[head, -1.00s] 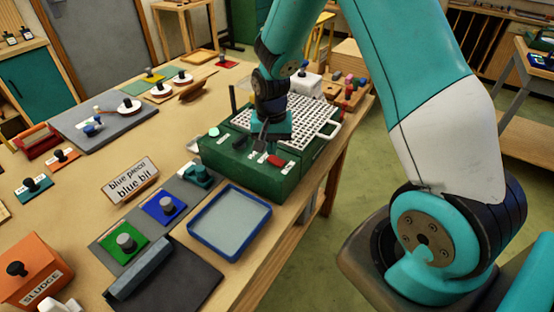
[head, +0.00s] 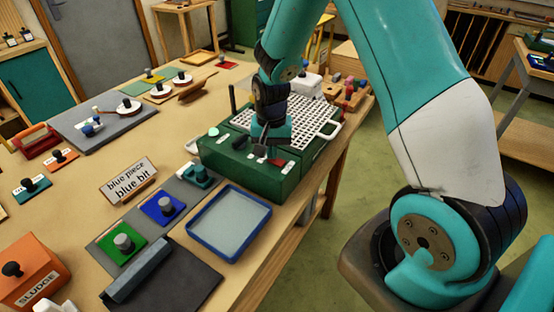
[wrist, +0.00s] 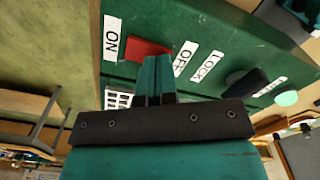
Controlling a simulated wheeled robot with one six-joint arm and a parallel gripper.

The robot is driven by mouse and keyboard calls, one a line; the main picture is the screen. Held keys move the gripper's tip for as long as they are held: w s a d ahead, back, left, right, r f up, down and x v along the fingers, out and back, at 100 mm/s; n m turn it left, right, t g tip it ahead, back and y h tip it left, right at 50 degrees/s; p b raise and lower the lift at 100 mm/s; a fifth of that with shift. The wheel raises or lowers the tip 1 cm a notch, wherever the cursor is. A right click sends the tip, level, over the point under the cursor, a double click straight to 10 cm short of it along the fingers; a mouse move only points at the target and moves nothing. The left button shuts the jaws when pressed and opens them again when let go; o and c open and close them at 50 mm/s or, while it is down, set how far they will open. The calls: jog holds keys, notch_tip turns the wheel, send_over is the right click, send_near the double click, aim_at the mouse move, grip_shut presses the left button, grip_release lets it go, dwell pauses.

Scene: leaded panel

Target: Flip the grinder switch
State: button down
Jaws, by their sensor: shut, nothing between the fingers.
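The grinder is a dark green box (head: 235,172) on the table's right side, with a white grid on top. Its red switch (wrist: 147,48) lies between the ON label (wrist: 112,42) and the OFF label (wrist: 187,58) in the wrist view.
A LOCK label (wrist: 208,66), a black knob (wrist: 243,84) and a pale green button (wrist: 287,97) sit farther along the grinder's panel. A blue-rimmed tray (head: 230,222) lies in front of the grinder. The white grid (head: 305,117) is behind my gripper.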

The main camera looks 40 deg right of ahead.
jog(key=shift+f, duration=0.3)
jog(key=shift+r, duration=0.1)
notch_tip(320, 180, up, 7)
jog(key=p, duration=0.5)
dwell(0.7)
jog(key=s+a+r+n+y+b, duration=0.3)
jog(key=s+a+r+n+b, duration=0.2)
jog(key=s+a+r+n, duration=0.5)
jog(key=s+a+n+b, duration=0.1)
jog(key=s+a+n, duration=0.1)
jog(key=s, duration=0.4)
jog(key=s+a+r+n+y+b, duration=0.1)
jog(key=s+a+n+b, duration=0.1)
jog(key=s+a, duration=0.3)
jog(key=shift+s+r+n, duration=0.3)
jog(key=shift+s+n, duration=0.1)
jog(key=shift+s, duration=0.5)
